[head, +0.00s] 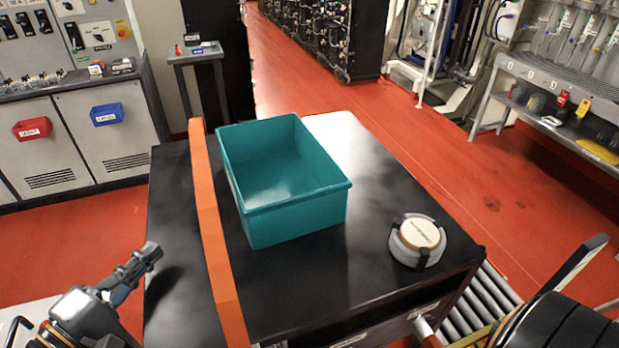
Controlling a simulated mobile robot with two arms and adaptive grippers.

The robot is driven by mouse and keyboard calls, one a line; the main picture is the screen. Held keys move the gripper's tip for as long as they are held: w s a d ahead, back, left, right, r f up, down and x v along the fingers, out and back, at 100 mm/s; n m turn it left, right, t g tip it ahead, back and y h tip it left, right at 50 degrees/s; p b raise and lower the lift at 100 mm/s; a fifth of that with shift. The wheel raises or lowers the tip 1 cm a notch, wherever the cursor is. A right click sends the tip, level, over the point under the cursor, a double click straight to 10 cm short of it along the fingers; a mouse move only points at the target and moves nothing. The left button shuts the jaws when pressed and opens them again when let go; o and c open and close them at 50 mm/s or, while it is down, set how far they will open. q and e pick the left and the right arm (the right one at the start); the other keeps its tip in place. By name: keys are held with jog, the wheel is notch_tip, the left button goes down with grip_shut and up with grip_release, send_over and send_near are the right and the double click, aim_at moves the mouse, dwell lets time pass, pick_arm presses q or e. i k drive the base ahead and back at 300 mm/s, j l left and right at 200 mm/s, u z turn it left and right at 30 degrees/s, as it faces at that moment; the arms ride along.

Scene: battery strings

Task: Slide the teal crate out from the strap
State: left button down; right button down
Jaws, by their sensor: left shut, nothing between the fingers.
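The teal crate (292,219) stands upright on the black-topped table, open at the top, and looks empty. The orange strap (214,240) runs from the back to the front of the table, left of the crate. A narrow dark gap shows between the strap and the crate's left side, and the strap does not cross the crate's opening in this view. My left gripper (152,252) is shut and empty, left of the strap and apart from both strap and crate. Part of my right arm shows at the lower right; its fingertips cannot be seen.
A round cream-topped device (418,240) sits on the table (310,300) right of the crate. Bare tabletop lies in front of the crate. Rollers (490,305) show beside the table's right edge. A small stand (196,54) is behind. Red floor is clear to the right.

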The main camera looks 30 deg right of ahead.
aim_at(285, 184)
jog(key=k, duration=0.85)
